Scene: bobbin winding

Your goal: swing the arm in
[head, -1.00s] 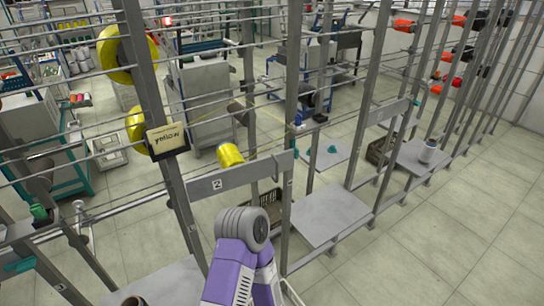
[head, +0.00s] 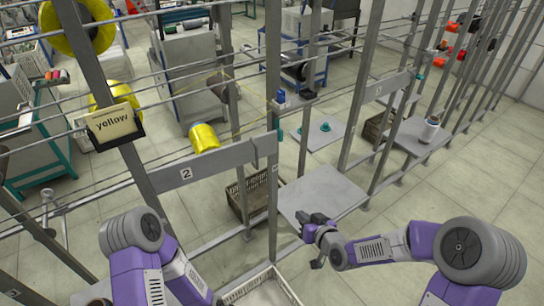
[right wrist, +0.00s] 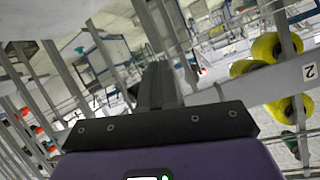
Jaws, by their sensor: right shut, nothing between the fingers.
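My right gripper (head: 312,219) reaches in from the right, low in front of the rack. Its fingers are shut and empty, and they also show in the right wrist view (right wrist: 157,85). A yellow bobbin (head: 205,138) sits behind the grey crossbar (head: 215,165) marked 2, left of and beyond my right gripper. A thin rod runs near a grey cylinder (head: 222,86) and a small blue part (head: 281,97) on the rack; I cannot tell which piece is the swinging arm. My left arm shows at the lower left, but its gripper is outside the picture.
Rack posts (head: 272,75) and thin horizontal rails stand close in front. A grey shelf plate (head: 322,193) lies low beside my right gripper. Floor at right is open.

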